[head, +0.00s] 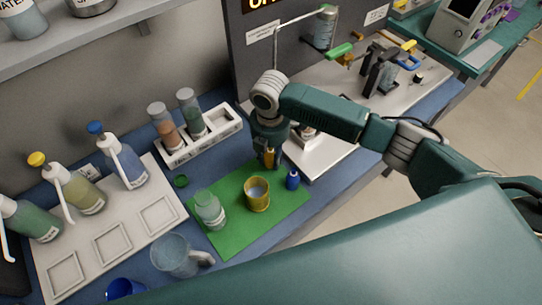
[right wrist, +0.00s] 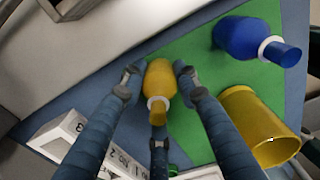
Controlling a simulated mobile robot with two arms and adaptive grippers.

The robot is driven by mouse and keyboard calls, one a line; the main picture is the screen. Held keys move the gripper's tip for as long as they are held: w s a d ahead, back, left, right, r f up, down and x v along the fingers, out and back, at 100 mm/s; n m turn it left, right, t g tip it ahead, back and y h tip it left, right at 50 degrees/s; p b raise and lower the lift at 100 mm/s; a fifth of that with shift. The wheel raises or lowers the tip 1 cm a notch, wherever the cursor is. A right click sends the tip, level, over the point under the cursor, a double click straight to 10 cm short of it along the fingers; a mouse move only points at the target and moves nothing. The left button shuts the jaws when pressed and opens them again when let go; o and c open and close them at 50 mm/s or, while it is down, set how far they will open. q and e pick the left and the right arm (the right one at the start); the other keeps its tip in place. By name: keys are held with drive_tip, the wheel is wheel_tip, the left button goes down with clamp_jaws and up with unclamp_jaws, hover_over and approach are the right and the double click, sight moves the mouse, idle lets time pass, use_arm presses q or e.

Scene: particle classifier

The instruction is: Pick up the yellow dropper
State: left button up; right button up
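The yellow dropper (right wrist: 159,78) is a small yellow bottle with a white collar and a yellow tip. In the right wrist view it stands between the fingers of my right gripper (right wrist: 156,80), with its tip toward the camera. The fingers are spread around it, with a visible gap at the left finger; the right fingertip is very close to it. In the head view the dropper (head: 269,156) is partly hidden by my right gripper (head: 267,158), which points down at the green mat's far edge. My left gripper is not in view.
A blue dropper (head: 292,180), a yellow cup (head: 257,196) and a clear beaker (head: 210,211) stand on the green mat (head: 232,240). A white rack (head: 207,144) with bottles is left of the gripper. A glass jug (head: 174,256) stands in front.

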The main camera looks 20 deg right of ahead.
drive_tip(key=c, duration=0.4)
drive_tip(key=shift+o, duration=0.2)
drive_tip(key=shift+r, duration=0.15)
drive_tip(key=shift+r, duration=0.95)
wheel_tip(320, 180, up, 18)
drive_tip(key=b, duration=0.2)
drive_tip(key=shift+f, duration=0.25)
drive_tip(key=shift+r, duration=0.15)
